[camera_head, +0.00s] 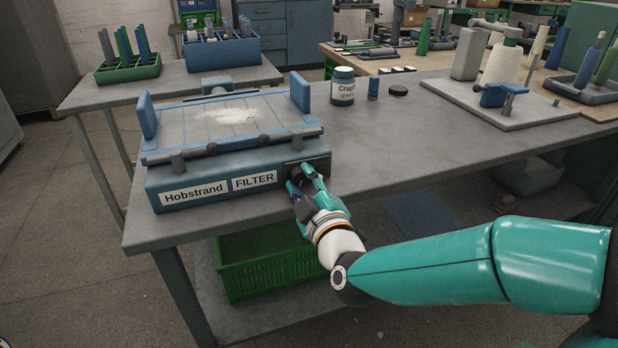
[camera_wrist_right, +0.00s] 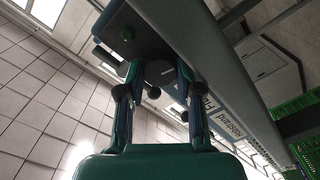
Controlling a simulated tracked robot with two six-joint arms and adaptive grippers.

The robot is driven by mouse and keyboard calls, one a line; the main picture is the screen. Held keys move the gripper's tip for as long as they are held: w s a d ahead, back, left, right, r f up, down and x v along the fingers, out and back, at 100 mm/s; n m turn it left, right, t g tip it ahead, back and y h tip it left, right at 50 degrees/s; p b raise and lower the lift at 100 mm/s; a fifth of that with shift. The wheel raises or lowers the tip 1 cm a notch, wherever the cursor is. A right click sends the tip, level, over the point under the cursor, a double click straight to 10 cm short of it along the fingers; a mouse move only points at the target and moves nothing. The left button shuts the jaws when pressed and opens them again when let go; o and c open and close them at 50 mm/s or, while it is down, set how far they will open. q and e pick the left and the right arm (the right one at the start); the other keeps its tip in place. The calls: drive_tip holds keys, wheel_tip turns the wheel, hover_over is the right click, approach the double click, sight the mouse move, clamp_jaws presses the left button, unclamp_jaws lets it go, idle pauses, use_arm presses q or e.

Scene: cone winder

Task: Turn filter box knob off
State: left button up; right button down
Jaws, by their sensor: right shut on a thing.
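The blue filter box (camera_head: 164,190), labelled "Hobstrand" and "FILTER", sits at the front left of the grey table. Its dark round knob (camera_head: 299,173) is on a black panel at the right end of the front face. My right gripper (camera_head: 304,181) is at the panel, with its fingers on both sides of the knob and shut on it. The fingers partly hide the knob. My left gripper is not in view.
A jar (camera_head: 343,88), a small blue cylinder (camera_head: 373,87) and a black lid (camera_head: 398,90) stand on the table behind the box. A green crate (camera_head: 262,277) is below the table. The tabletop (camera_head: 420,150) right of the box is clear.

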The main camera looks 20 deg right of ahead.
drive_tip(key=shift+f+n, duration=0.2)
drive_tip(key=shift+n, duration=1.1)
drive_tip(key=c, duration=0.8)
unclamp_jaws()
drive_tip(key=shift+a, duration=0.1)
drive_tip(key=shift+o, duration=0.2)
drive_tip(key=shift+f, duration=0.15)
drive_tip(key=shift+s, duration=0.1)
drive_tip(key=s, duration=0.7)
drive_tip(key=shift+s+d+r+p, duration=0.25)
drive_tip(key=shift+s+r+p, duration=0.05)
drive_tip(key=shift+s, duration=0.1)
